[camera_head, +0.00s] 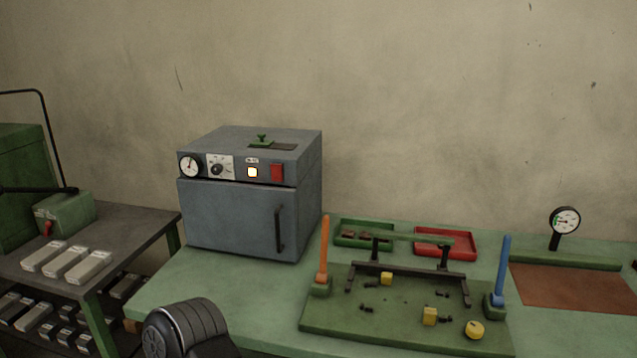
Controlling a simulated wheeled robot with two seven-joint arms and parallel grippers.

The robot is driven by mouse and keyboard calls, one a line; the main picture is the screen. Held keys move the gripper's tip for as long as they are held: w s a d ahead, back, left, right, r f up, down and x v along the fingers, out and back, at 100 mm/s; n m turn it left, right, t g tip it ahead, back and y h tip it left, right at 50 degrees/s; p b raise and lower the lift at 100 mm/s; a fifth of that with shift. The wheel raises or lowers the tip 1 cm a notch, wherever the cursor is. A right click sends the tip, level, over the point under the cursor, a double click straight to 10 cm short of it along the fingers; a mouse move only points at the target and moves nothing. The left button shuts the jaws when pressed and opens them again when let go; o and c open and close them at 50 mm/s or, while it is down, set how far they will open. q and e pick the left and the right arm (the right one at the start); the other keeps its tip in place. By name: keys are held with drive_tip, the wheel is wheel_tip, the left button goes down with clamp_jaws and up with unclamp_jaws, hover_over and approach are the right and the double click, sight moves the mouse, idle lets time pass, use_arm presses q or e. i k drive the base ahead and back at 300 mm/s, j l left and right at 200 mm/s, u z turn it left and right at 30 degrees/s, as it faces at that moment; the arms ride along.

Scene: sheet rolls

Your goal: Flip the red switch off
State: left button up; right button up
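The switch's tilt is too small to make out. Nothing covers the switch. Neither gripper shows in the head view; only a dark rounded link of my own arm shows at the bottom, in front of the oven and below it.
The oven stands on a green bench (165,297). To its right are a green board (405,335) with orange and blue posts, a green tray (365,226), a red tray (472,240) and a dial gauge (565,222). A side table (140,225) with grey blocks stands left.

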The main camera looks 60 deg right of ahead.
sight(276, 169)
drive_tip(key=z, duration=1.7)
